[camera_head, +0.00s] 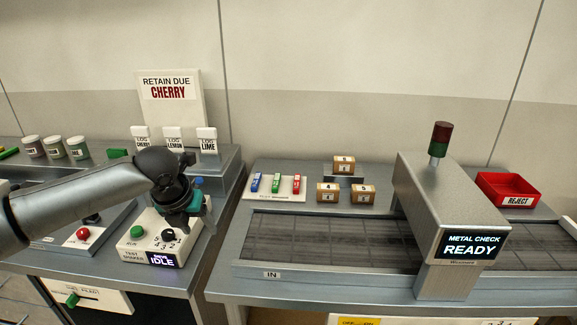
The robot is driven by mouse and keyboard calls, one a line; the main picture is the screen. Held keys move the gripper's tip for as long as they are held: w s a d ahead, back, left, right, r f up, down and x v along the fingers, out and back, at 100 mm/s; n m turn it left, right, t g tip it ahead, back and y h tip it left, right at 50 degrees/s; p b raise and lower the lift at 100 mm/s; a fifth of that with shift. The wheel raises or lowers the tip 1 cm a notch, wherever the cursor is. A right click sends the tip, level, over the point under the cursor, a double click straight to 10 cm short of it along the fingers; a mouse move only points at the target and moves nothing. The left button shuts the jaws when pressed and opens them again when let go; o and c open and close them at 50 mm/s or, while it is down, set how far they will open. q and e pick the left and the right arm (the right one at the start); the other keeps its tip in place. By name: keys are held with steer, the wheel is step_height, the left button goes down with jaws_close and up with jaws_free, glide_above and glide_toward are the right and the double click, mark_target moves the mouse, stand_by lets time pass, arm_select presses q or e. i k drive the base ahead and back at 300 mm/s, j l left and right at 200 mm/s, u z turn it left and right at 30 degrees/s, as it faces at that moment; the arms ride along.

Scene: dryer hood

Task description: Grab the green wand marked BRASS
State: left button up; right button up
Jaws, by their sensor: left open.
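A green wand (276,183) stands in a small white holder (266,195) on the right-hand counter. A blue wand (256,182) is on its left and a red wand (296,184) on its right. Any marking on the wands is too small to read. My left gripper (203,213) is open, above the white test box with the IDLE display, to the left of the holder and apart from it. My arm hides part of the left counter. My right gripper is not in view.
A conveyor (320,240) runs in front of the holder into the metal check housing (450,215), which reads READY. Small brown boxes (328,193) stand right of the holder. The test box (160,240) lies below my gripper. A red reject bin (508,189) is far right.

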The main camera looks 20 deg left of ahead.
mark_target(278, 176)
steer(key=i, duration=1.25)
